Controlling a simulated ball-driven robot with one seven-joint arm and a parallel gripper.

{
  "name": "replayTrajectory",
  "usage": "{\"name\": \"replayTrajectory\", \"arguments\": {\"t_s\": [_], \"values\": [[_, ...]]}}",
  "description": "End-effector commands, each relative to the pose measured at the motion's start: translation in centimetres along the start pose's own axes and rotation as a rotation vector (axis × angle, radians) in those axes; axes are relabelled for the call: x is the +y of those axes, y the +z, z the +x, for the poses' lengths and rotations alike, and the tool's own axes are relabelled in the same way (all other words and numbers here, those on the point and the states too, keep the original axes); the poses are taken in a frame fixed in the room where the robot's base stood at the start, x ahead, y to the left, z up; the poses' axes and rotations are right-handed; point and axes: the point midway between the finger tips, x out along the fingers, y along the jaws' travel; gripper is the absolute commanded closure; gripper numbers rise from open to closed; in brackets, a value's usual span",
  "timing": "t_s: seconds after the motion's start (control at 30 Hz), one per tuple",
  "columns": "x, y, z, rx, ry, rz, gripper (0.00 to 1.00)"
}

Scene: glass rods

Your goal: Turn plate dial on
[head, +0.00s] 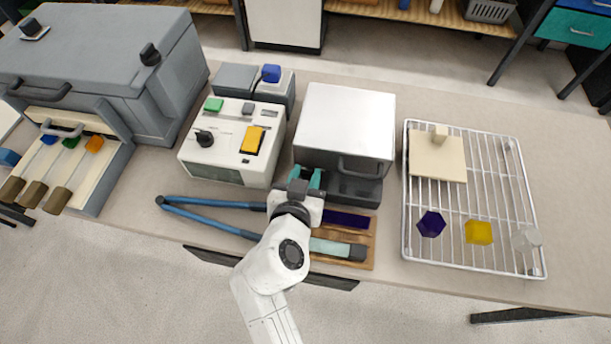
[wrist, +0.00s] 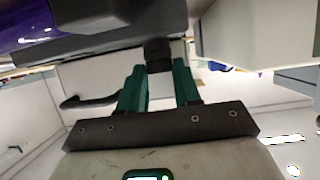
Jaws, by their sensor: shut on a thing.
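The plate is a silver box (head: 345,120) on a dark base (head: 357,190), with a dark handle (head: 362,170) on its front. My gripper (head: 306,178) is at the front left corner of this unit. In the wrist view, the teal fingers of my gripper (wrist: 159,80) are on either side of a small dark knob (wrist: 158,54), which I take to be the plate dial. The gripper is shut on it. The dial is hidden behind the gripper in the head view, and its turn angle cannot be read.
A white control box (head: 225,165) with a black knob stands to the left, beyond it a grey furnace (head: 130,60). Blue tongs (head: 205,203) and a wooden tray (head: 325,265) lie in front. A wire rack (head: 460,262) with coloured pieces stands right.

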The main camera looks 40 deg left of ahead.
Motion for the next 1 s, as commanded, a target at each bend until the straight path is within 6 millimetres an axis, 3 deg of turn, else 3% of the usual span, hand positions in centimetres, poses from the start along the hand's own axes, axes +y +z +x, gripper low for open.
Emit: {"name": "replayTrajectory", "arguments": {"t_s": [1.0], "values": [[-1.5, -0.1, 0.5, 0.003, 0.553, 0.230, 0.98]]}}
